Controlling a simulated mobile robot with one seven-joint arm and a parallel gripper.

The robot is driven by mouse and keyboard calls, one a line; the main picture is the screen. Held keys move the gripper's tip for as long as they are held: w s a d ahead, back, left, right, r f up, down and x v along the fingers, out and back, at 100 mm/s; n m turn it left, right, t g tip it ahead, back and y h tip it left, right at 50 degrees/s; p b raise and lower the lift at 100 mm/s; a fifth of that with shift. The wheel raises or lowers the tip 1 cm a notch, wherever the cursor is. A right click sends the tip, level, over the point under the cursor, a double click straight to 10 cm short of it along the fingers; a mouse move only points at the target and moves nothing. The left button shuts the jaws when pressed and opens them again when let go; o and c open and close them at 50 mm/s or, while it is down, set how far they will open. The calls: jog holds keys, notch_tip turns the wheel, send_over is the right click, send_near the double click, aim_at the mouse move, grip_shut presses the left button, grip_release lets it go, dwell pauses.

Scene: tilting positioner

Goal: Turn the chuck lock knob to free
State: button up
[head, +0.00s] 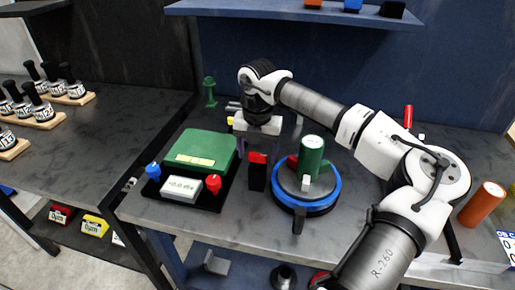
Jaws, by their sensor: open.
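The tilting positioner is a round grey plate with a blue rim (322,206) on the bench. A green cylinder (312,156) stands upright on it, with a small white block (305,183) in front and a red part (292,162) at its left. A green box with a display has a red knob (213,183) at its right and a blue knob (153,171) at its left. No label shows which part is the chuck lock knob. My gripper (257,148) points down behind a red-topped black post (257,180), open and apparently empty; its fingertips are partly hidden.
The green box (203,148) stands left of my gripper. A green stand (210,92) is at the back. A blue shelf (290,13) hangs above. Bare bench shows in front of the positioner.

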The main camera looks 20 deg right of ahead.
jog(key=shift+f, duration=0.1)
jog(key=c, duration=1)
jog(key=n+b, duration=0.2)
jog(key=shift+f+n+b, duration=0.15)
jog(key=shift+n+b, duration=0.25)
jog(key=n+b, duration=0.3)
jog(key=n, duration=0.2)
jog(key=n+b, duration=0.1)
jog(key=n, duration=0.4)
jog(key=shift+n, duration=0.4)
jog(key=shift+r+n+b, duration=0.2)
jog(key=shift+n+b, duration=0.1)
jog(key=shift+n, duration=1.9)
